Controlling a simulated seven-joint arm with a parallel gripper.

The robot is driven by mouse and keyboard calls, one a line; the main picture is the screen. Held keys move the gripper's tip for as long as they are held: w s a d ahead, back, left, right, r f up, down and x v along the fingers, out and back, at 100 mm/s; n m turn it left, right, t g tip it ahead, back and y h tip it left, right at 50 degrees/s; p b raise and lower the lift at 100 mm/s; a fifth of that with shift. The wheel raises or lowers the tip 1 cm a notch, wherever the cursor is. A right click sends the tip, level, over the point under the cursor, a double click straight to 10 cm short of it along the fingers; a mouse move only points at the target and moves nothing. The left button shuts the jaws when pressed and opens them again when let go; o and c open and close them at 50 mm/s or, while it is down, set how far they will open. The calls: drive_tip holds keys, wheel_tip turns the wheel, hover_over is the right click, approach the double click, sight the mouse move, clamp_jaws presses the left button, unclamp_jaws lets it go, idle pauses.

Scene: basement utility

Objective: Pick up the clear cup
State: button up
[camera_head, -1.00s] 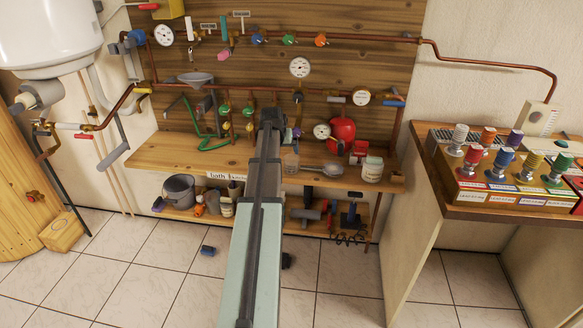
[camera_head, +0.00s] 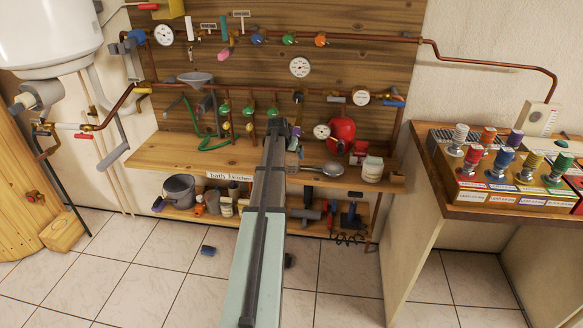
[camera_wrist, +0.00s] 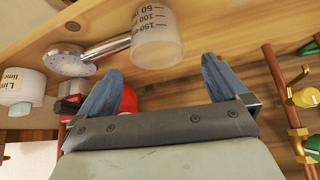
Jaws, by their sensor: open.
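The clear cup (camera_wrist: 158,40) has dark measuring marks reading 50, 100 and 150. In the wrist view it is at the upper middle, on the wooden shelf, and that view looks upside down. My gripper (camera_wrist: 160,82) is open and empty. Its two blue-grey fingers point toward the cup, which lies just beyond the fingertips and roughly between them in the picture. I cannot tell the remaining distance. In the head view my gripper (camera_head: 279,128) is over the shelf, and the arm hides most or all of the cup.
A metal shower head (camera_wrist: 70,60) lies close beside the cup, its handle reaching toward it. A white jar (camera_head: 372,169) stands farther right on the shelf (camera_head: 170,155). A red round vessel (camera_head: 341,131), gauges and valved pipes line the wooden back panel.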

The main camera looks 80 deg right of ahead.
sight(291, 158)
drive_tip(key=shift+a+x, duration=0.2)
drive_tip(key=shift+x, duration=2.55)
drive_tip(key=shift+s+f, duration=0.1)
drive_tip(key=shift+f, duration=0.05)
drive_tip(key=shift+c, duration=0.4)
drive_tip(key=c, duration=1)
